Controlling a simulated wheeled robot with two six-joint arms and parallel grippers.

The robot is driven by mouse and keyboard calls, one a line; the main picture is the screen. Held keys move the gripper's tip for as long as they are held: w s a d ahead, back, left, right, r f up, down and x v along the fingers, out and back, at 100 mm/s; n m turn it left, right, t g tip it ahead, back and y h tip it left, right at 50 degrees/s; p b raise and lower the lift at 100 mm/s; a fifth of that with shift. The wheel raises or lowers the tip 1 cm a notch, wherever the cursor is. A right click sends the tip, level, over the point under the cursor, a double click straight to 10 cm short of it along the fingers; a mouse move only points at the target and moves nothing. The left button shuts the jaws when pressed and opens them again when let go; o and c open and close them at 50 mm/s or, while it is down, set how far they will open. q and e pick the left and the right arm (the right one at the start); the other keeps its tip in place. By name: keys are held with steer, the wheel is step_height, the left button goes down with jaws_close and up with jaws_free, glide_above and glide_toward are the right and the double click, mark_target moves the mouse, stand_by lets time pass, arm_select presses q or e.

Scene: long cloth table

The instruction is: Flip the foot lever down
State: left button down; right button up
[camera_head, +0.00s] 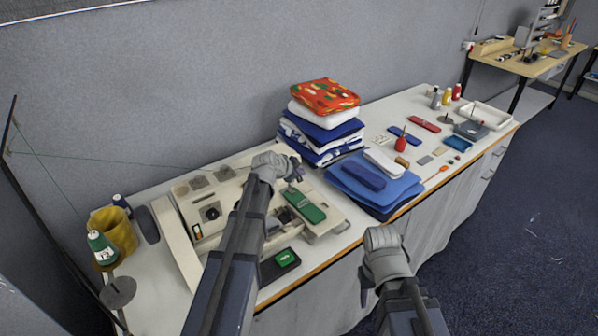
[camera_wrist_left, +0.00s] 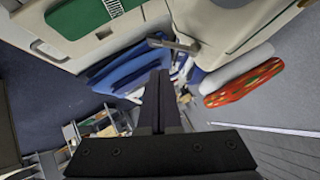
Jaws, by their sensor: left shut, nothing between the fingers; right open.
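A cream sewing machine (camera_head: 187,215) stands at the left of the table, with a green plate (camera_head: 304,205) on its bed. In the left wrist view a small grey lever-like part (camera_wrist_left: 174,44) sticks out from the machine's underside, probably the foot lever; I cannot clearly tell whether it is up or down. My left gripper (camera_head: 294,172) is over the machine, shut and empty. In the left wrist view its dark fingers (camera_wrist_left: 158,88) are together, with their tips just below the lever-like part and apparently apart from it. My right gripper (camera_head: 364,290) is open and empty in front of the table.
Folded cloths (camera_head: 322,122) are stacked behind the machine's right end, beside blue folded fabric (camera_head: 385,190). A dark pad with a green item (camera_head: 285,258) lies near the front edge.

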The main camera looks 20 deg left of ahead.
arm_select(q)
steer(key=s+d+r+p, duration=0.1)
steer(key=s+r+p, duration=0.6)
steer(key=s, duration=0.3)
steer(key=shift+s+d+r, duration=0.15)
steer(key=shift+d+r, duration=0.2)
